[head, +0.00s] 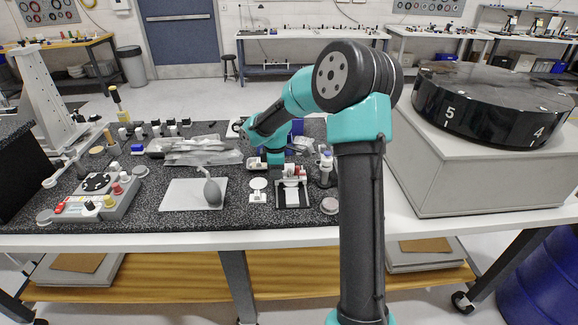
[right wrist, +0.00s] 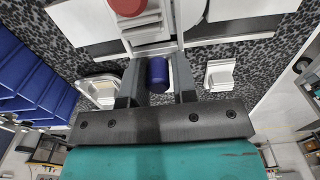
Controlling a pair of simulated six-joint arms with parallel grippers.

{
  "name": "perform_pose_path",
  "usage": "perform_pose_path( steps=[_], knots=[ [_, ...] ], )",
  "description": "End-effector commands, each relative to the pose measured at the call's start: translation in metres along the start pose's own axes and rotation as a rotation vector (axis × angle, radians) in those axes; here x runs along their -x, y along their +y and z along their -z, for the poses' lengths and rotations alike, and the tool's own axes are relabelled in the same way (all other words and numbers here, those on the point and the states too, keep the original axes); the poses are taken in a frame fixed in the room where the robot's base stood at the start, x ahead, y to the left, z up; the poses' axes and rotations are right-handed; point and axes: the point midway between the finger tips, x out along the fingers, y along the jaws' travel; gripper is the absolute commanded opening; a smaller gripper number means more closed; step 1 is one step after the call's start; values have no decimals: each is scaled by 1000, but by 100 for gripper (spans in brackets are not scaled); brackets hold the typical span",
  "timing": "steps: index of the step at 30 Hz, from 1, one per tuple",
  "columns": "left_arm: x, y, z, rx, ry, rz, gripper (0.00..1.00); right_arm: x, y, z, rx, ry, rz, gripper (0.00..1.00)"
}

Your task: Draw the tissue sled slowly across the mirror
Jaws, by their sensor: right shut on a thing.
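My right gripper (head: 274,167) reaches down over the middle of the speckled bench mat, beside a small fixture (head: 293,185) with a dark frame and a pale plate. In the right wrist view my right gripper (right wrist: 157,68) has its two dark fingers on either side of a blue cylinder (right wrist: 158,76) and is shut on it. The cylinder may be the grip of the tissue sled; the rest of the sled cannot be made out. I cannot tell which pale surface is the mirror. My left gripper is in neither view.
A grey bulb blower (head: 212,192) stands on a pale sheet (head: 180,195) to the left. A small white stand (head: 258,190) is close by the fixture. A grey button box (head: 99,200) is at far left. Clear bags (head: 200,152) lie behind. A red disc (right wrist: 127,7) tops a white block ahead.

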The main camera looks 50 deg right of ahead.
Motion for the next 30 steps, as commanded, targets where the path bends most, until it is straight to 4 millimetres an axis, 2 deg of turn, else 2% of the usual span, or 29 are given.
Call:
perform_pose_path(
  steps=[1,30],
  knots=[
    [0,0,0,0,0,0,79,-7,-6,-1,0,-5,16,13],
    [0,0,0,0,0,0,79,-6,-39,-1,0,-4,14,13]
  ],
)
